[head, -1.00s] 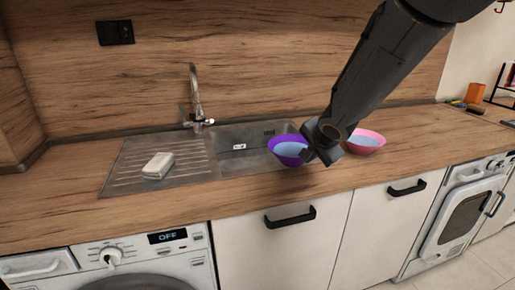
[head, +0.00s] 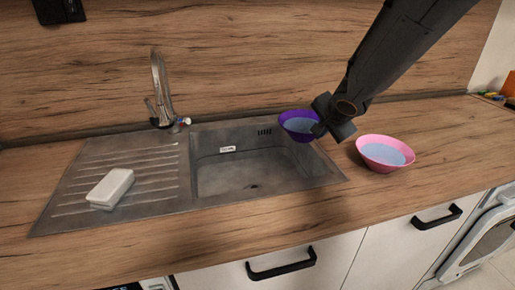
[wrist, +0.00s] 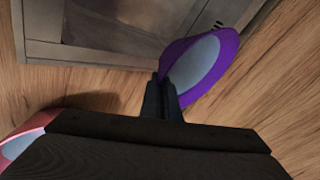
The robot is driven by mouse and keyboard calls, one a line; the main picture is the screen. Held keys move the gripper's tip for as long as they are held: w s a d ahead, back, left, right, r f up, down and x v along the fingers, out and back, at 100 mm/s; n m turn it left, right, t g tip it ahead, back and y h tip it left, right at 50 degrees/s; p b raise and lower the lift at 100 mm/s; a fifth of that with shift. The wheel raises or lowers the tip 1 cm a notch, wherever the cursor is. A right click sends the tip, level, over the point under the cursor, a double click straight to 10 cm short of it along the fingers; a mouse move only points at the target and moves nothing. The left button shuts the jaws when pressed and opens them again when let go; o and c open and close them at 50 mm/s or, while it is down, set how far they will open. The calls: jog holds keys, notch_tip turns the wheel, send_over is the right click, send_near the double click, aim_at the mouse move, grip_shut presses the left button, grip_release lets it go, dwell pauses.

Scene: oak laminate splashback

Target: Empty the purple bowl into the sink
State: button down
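The purple bowl (head: 298,126) holds a pale blue-grey content and is at the right end of the sink, over the basin's right rim in the head view. My gripper (head: 322,128) is at the bowl's right side. In the wrist view the fingertips (wrist: 165,80) are closed on the wall of the purple bowl (wrist: 203,65), which looks raised above the counter. The sink basin (head: 240,175) is empty, with a drain at its bottom. My gripper's body hides part of the bowl's right side.
A pink bowl (head: 386,153) with similar content stands on the counter (head: 440,150) right of the sink. The faucet (head: 162,90) rises behind the sink. A white block, perhaps soap or a sponge (head: 110,188), lies on the ribbed drainboard (head: 160,185).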

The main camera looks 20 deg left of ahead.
jog(key=shift+w+a, duration=0.2)
jog(key=shift+w, duration=0.35)
jog(key=shift+s+a+f+b, duration=0.1)
jog(key=shift+b, duration=0.35)
jog(key=b, duration=0.2)
jog(key=f+b, duration=0.1)
jog(key=b, duration=0.2)
jog(key=shift+s+a+t+h+b, duration=0.15)
jog(key=shift+a+t+h+b, duration=0.15)
jog(key=shift+b, duration=0.05)
jog(key=shift+s+r, duration=0.15)
jog(key=shift+r, duration=0.15)
jog(key=shift+s+a+b, duration=0.15)
jog(key=shift+b, duration=0.2)
jog(key=shift+f+n+b, duration=0.15)
jog(key=shift+n+b, duration=0.15)
jog(key=shift+b, duration=0.2)
jog(key=shift+s+a+f+t+h+b, duration=0.2)
jog(key=shift+a+t+h+b, duration=0.25)
jog(key=shift+b, duration=0.85)
